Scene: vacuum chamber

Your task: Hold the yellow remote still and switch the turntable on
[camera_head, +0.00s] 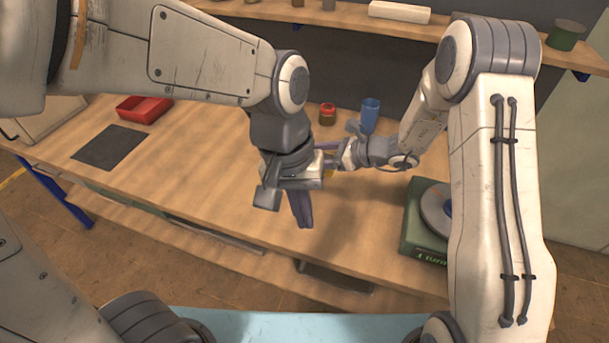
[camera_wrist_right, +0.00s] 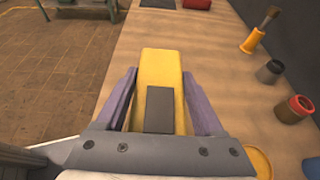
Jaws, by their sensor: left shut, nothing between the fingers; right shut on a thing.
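The yellow remote (camera_wrist_right: 160,68) lies between the purple fingers of my right gripper (camera_wrist_right: 159,75), which is shut on it. A dark grey rectangle (camera_wrist_right: 158,108) shows on the remote's face. In the head view only a sliver of the remote (camera_head: 329,173) shows; my left wrist hides most of it. My left gripper (camera_head: 303,222) is shut and empty, fingers pointing down over the worktop, just in front of the right gripper. The turntable, a green box (camera_head: 418,232) with a grey disc (camera_head: 436,208), sits at the right, partly hidden by my right arm.
On the wooden worktop (camera_head: 200,165) are a red tray (camera_head: 143,108), a dark mat (camera_head: 110,146), a red jar (camera_head: 327,114) and a blue cup (camera_head: 370,114). The right wrist view adds a yellow cup with a brush (camera_wrist_right: 252,41) and a dark jar (camera_wrist_right: 269,72). The worktop's left middle is clear.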

